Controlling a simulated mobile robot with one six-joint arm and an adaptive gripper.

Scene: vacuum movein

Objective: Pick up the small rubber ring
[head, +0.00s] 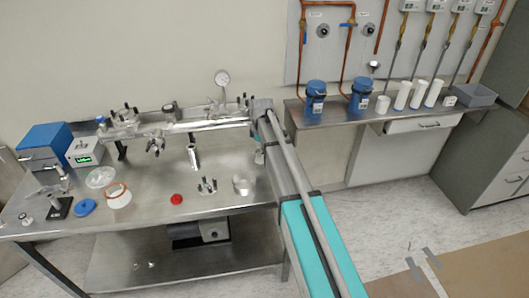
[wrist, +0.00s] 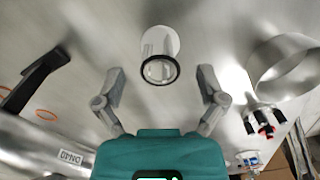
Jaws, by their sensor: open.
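My gripper (wrist: 162,80) is open and empty in the wrist view, its two grey fingers spread wide. Between and beyond the fingertips is a pale cylinder (wrist: 160,40) with a dark round rim; I see no finger touching it. A thin orange ring (wrist: 46,114), which looks like a small rubber ring, lies on the metal surface at the left, outside the fingers. Part of another orange ring (wrist: 4,90) shows at the left edge. I cannot make out either small ring in the head view, where my arm hides part of the bench.
A black-handled part (wrist: 35,75) and a metal tube marked DN40 (wrist: 30,150) are at the left. A wide metal cylinder (wrist: 285,65) and a red-tipped fitting (wrist: 263,122) are at the right. The steel bench (head: 150,215) has free room near its front.

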